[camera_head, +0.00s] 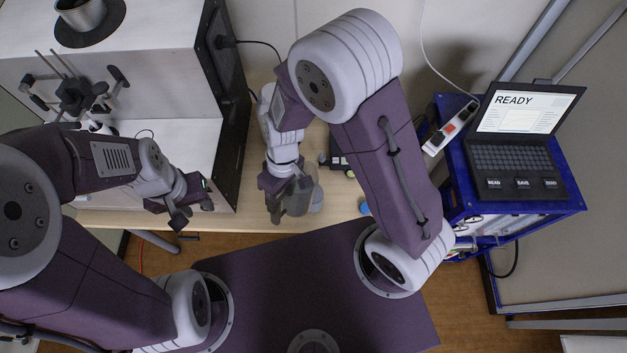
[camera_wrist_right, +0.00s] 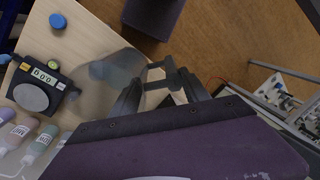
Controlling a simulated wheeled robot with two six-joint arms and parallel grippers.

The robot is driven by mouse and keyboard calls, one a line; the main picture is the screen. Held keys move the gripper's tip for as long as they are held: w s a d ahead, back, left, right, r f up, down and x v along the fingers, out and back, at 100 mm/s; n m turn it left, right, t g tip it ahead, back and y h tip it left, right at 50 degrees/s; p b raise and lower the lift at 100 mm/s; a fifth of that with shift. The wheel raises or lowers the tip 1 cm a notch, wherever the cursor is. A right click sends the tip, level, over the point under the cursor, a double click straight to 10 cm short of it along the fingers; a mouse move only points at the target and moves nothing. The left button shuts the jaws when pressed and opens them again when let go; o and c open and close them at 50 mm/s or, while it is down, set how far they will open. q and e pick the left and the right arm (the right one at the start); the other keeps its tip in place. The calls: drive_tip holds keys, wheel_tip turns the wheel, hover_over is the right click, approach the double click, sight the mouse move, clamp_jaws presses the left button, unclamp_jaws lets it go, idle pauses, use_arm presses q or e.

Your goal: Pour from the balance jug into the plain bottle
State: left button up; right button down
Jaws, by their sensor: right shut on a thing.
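My right gripper (camera_head: 280,200) is shut on a see-through grey vessel (camera_head: 302,196), which appears to be the balance jug, near the front edge of the table. The vessel also shows in the right wrist view (camera_wrist_right: 115,68), beyond the fingers (camera_wrist_right: 160,82). Its contents and exact tilt cannot be made out. The balance (camera_wrist_right: 35,90), a small black unit with a round grey pan and a lit display, stands on the table and is mostly hidden in the head view. I cannot pick out the plain bottle. My left gripper (camera_head: 180,208) hangs apart at the left; its jaw gap is unclear.
A blue cap (camera_head: 364,208) lies near the table's front edge. A large white machine (camera_head: 160,90) stands left; a laptop (camera_head: 515,150) reading READY sits on a blue unit right.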

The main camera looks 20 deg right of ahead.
drive_tip(key=shift+w+r+p, duration=0.15)
drive_tip(key=shift+r+p, duration=0.85)
drive_tip(key=shift+r, duration=0.05)
drive_tip(key=shift+r+p, duration=0.3)
drive_tip(key=shift+r, duration=0.15)
drive_tip(key=shift+f, duration=0.1)
